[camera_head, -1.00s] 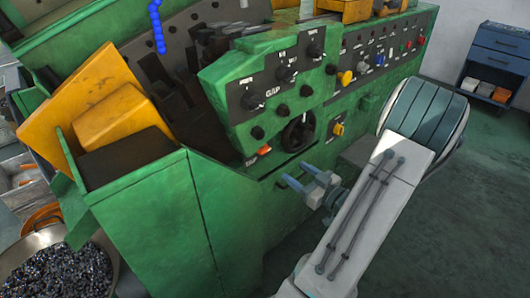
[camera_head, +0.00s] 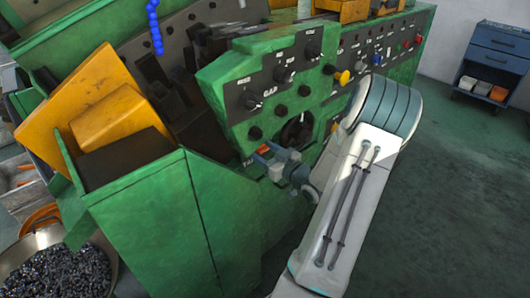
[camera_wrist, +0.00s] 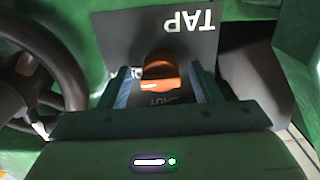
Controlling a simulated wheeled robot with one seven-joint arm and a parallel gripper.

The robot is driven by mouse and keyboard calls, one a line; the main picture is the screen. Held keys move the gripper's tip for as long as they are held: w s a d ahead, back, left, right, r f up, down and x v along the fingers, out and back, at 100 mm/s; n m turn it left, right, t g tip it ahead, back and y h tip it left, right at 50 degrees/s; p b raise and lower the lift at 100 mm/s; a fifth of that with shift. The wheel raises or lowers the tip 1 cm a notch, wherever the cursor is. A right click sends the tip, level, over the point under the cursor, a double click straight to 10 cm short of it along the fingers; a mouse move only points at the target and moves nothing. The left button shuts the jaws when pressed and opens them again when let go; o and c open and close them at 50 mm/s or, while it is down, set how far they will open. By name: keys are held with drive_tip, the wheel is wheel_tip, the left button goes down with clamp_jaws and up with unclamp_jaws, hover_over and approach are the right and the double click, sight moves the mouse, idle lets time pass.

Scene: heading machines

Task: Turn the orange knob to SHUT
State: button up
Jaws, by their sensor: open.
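The orange knob (camera_wrist: 160,72) sits on a dark plate (camera_wrist: 118,40) marked TAP, upside down in the wrist view. A partly covered word that looks like SHUT lies just below the knob there, and a partial word shows at its left. My gripper (camera_wrist: 160,88) is open, one finger on each side of the knob, with a gap visible on both sides. In the head view the knob (camera_head: 263,149) shows small on the green machine's lower panel, right at my gripper (camera_head: 266,166). The knob's exact pointing direction is hard to tell.
A black handwheel (camera_head: 292,131) is close beside the knob; it also fills the left of the wrist view (camera_wrist: 40,75). Panels with black knobs (camera_head: 252,101) lie above. A green guard (camera_head: 150,215) stands at left.

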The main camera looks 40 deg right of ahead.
drive_tip(key=c, duration=1)
drive_tip(key=shift+f+n+b, duration=0.1)
drive_tip(key=shift+n+b, duration=0.2)
drive_tip(key=shift+b, duration=0.1)
drive_tip(key=n+b, duration=1.6)
drive_tip(key=b, duration=0.7)
drive_tip(key=shift+d+n+b, duration=0.15)
drive_tip(key=shift+n+b, duration=0.15)
drive_tip(key=shift+n, duration=0.1)
drive_tip(key=shift+r, duration=0.2)
